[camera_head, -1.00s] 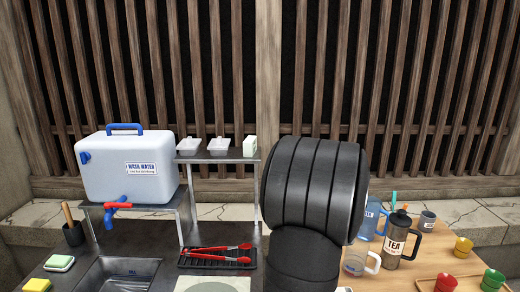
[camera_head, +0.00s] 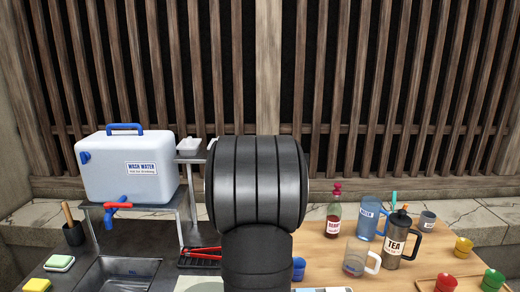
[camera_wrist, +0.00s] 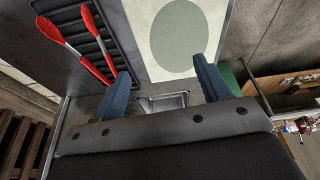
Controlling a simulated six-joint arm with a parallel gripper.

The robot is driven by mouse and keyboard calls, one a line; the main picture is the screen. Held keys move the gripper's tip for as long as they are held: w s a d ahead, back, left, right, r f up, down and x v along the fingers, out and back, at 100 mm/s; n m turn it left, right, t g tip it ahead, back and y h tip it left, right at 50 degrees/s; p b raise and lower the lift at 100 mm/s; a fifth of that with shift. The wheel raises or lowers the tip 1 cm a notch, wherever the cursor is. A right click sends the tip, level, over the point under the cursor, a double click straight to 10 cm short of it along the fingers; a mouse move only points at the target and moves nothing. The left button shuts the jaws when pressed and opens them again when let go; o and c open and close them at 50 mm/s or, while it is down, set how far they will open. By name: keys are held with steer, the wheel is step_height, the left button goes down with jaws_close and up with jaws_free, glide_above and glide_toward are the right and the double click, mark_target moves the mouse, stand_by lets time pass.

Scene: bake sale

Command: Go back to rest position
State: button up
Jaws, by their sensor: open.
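My gripper (camera_wrist: 162,88) shows in the wrist view with its two blue-grey fingers spread wide apart. Nothing is between the fingers. Beyond them lie a light mat with a grey-green oval (camera_wrist: 183,42) and a small metal basin. In the head view my arm stands in the middle of the picture and the gripper itself is out of sight. The arm hides part of the shelf and the drying rack.
A wash water container (camera_head: 128,168) stands at left above a sink (camera_head: 118,275). Red tongs (camera_wrist: 70,45) lie on a black rack (camera_wrist: 97,32). At right, a red bottle (camera_head: 333,222), blue pitcher (camera_head: 369,222), tea tumbler (camera_head: 394,243) and several cups crowd the wooden table.

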steer(key=s+a+n, duration=0.2)
steer(key=s+a, duration=0.2)
steer(key=a, duration=0.8)
steer(key=shift+f+n+g, duration=0.3)
steer(key=shift+f+g, duration=0.05)
steer(key=shift+g, duration=0.05)
steer(key=w+d+m, duration=0.2)
steer(key=d, duration=0.8)
steer(key=w+d+r+m+t, duration=0.1)
steer(key=w+d+m, duration=0.1)
steer(key=d, duration=0.8)
steer(key=shift+w, duration=0.4)
